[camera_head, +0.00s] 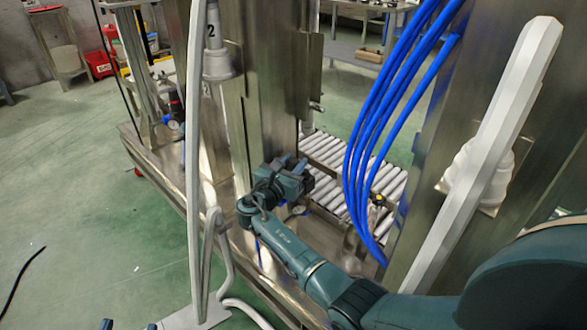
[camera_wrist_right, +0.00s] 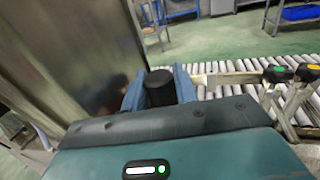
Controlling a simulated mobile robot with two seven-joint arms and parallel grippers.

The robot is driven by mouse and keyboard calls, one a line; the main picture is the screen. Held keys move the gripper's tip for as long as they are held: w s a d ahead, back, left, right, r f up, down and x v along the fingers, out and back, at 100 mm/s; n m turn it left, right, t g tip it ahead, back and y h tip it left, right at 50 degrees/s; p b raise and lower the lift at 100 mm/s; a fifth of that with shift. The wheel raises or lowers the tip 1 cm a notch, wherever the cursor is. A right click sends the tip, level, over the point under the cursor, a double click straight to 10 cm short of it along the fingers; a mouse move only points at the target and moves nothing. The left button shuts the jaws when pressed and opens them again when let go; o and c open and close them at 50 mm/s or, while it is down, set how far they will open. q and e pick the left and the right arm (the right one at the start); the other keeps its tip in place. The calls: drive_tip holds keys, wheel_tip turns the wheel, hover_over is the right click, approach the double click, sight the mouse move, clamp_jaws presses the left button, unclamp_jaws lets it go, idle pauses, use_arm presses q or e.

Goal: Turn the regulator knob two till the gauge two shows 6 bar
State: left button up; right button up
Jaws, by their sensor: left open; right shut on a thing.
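My right gripper (camera_head: 290,163) is shut on a black round knob (camera_wrist_right: 160,89) beside the steel column. In the right wrist view the knob sits between the two blue fingers. In the head view my gripper hides the knob. A small pale round dial (camera_head: 297,209), perhaps a gauge, shows just below the gripper, and its reading is too small to make out. My left gripper (camera_head: 129,326) shows only its fingertips at the bottom edge, apart and empty.
A white fitting marked 2 (camera_head: 217,62) is on the column. Blue hoses (camera_head: 385,110) hang right of my right gripper. A roller conveyor (camera_head: 335,160) lies behind. Pale bars cross the front.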

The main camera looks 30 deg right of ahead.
use_arm(q)
drive_tip(key=shift+w+b, duration=0.1)
drive_tip(key=shift+b, duration=0.3)
use_arm(e)
drive_tip(key=shift+m+g+h, duration=0.6)
drive_tip(key=shift+m+g, duration=0.1)
drive_tip(key=shift+g, duration=0.2)
drive_tip(key=o, duration=1)
drive_tip(key=shift+c, duration=0.2)
use_arm(q)
drive_tip(key=shift+r, duration=0.1)
use_arm(e)
drive_tip(key=shift+a, duration=0.1)
drive_tip(key=shift+s+a, duration=0.2)
drive_tip(key=shift+a, duration=0.1)
use_arm(q)
drive_tip(key=a+y+p, duration=0.1)
drive_tip(key=p, duration=0.2)
drive_tip(key=shift+n+g, duration=0.4)
use_arm(e)
drive_tip(key=v, duration=1.2)
drive_tip(key=shift+s, duration=0.1)
